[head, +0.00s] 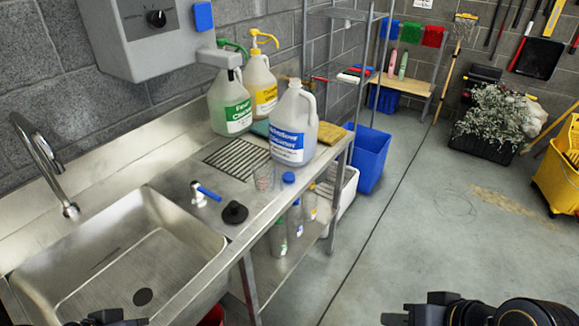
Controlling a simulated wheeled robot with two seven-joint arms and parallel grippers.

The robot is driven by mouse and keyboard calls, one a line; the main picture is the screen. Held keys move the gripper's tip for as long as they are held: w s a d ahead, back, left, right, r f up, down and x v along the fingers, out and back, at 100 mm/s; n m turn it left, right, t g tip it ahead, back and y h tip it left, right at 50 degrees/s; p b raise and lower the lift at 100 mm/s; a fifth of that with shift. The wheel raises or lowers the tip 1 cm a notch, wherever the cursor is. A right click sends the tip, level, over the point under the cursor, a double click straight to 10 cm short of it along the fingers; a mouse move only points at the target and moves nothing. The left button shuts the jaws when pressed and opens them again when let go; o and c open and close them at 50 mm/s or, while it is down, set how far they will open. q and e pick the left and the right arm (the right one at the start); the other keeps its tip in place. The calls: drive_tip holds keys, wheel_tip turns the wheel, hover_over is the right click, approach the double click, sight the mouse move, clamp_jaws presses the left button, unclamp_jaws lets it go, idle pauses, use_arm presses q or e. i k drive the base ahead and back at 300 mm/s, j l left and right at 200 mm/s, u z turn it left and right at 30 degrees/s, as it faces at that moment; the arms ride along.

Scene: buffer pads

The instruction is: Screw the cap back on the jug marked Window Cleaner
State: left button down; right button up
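The jug with the blue label (294,128), whose print I read only partly, stands upright on the steel counter right of the drain grille. Its white neck shows no coloured cap. A small blue cap-like piece (289,178) shows at the counter's front edge; I cannot tell whether it lies loose or tops a bottle. My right gripper (447,309) is at the bottom right edge, mostly cut off, far from the jug. Only a dark bit of my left gripper (105,317) shows at the bottom left, over the sink's front. The fingers of both are not clear enough to judge.
A green-label jug (230,105) and a yellow-pump jug (260,85) stand behind. A blue bin (370,158) stands right; open floor lies beyond.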

sight(294, 121)
drive_tip(key=u, duration=0.5)
drive_tip(key=l+u, duration=0.15)
drive_tip(key=u, duration=0.35)
drive_tip(key=l+u, duration=0.15)
drive_tip(key=u, duration=0.3)
drive_tip(key=l+u, duration=0.35)
drive_tip(key=l, duration=0.15)
drive_tip(key=l+u, duration=0.3)
drive_tip(key=l, duration=0.2)
drive_tip(key=k+l+u, duration=0.2)
drive_tip(key=l+u, duration=0.15)
drive_tip(key=k+l+u, duration=0.15)
drive_tip(key=l+u, duration=0.15)
drive_tip(key=l, duration=0.25)
drive_tip(key=k+l, duration=0.2)
drive_tip(key=l, duration=0.2)
drive_tip(key=k+l, duration=0.2)
drive_tip(key=l, duration=0.2)
drive_tip(key=k+l+u, duration=0.1)
drive_tip(key=l, duration=0.25)
drive_tip(key=k+l, duration=0.3)
drive_tip(key=l, duration=0.1)
